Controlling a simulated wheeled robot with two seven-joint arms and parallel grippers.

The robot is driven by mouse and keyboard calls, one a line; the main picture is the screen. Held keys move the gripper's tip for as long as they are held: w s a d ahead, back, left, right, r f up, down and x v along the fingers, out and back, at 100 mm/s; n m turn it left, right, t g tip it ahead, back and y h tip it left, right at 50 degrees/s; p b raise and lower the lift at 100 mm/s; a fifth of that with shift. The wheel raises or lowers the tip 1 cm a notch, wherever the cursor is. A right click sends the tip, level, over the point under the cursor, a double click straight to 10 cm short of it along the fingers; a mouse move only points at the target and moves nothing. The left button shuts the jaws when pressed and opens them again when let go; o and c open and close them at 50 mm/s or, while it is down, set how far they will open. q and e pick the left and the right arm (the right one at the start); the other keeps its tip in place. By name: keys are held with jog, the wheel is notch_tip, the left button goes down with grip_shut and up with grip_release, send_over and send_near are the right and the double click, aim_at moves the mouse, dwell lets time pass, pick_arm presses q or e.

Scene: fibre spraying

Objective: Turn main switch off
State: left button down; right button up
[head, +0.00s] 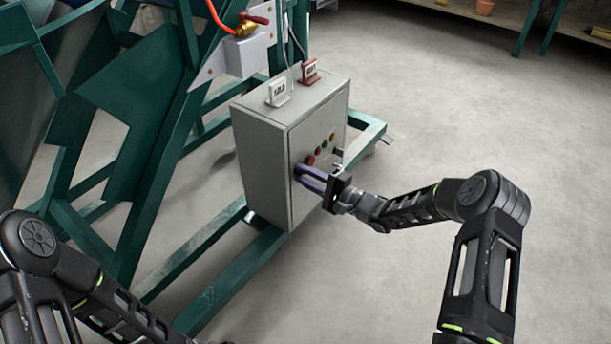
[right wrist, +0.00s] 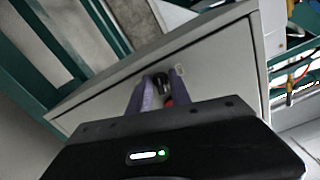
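The main switch's position cannot be read. My left arm shows at lower left; its gripper is out of view.
A brass valve with a red handle (head: 247,25) is above. The concrete floor (head: 420,110) to the right is clear.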

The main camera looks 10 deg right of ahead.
grip_shut()
jog(key=n+b, duration=0.1)
jog(key=n, duration=0.2)
jog(key=shift+f, duration=0.1)
dwell(0.4)
jog(key=shift+o, duration=1.2)
grip_release()
